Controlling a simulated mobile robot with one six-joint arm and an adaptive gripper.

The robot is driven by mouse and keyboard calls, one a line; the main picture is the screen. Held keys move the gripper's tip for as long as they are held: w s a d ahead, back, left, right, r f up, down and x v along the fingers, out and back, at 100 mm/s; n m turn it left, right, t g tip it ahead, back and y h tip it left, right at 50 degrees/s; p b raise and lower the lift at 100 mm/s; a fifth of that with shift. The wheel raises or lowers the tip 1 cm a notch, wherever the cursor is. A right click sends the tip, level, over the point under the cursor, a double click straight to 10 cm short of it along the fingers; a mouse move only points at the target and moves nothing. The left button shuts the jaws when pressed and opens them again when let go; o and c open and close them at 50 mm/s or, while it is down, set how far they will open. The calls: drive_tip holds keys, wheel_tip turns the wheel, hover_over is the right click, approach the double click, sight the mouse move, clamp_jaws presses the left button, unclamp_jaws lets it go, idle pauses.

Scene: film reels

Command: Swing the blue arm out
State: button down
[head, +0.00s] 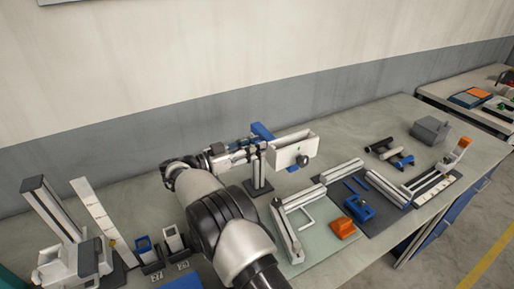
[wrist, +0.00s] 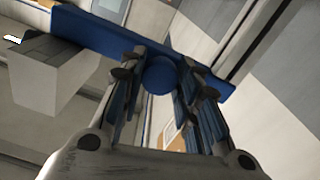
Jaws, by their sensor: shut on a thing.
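The blue arm (wrist: 95,35) is a long flat bar that crosses the upper part of the wrist view at a slant. A round blue knob (wrist: 160,75) on it lies between the fingers of my gripper (wrist: 158,88), which is shut on it. In the head view a short stretch of the blue arm (head: 262,131) shows behind my gripper (head: 252,150). It is beside a dark post on a dark base (head: 258,187). My gripper and the neighbouring parts hide much of the bar in the head view.
A pale box-shaped part (head: 291,150) is just right of my gripper. A green mat (head: 320,240) with pale rails and an orange block (head: 342,228) lies in front. A blue device (head: 359,208) is further right. A tall dark column (head: 48,210) stands at the left.

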drive_tip(key=shift+a+r, duration=0.1)
drive_tip(key=shift+r, duration=0.1)
drive_tip(key=c, duration=1.5)
unclamp_jaws()
drive_tip(key=o, duration=0.3)
drive_tip(key=shift+f, duration=0.15)
drive_tip(key=v, duration=1.2)
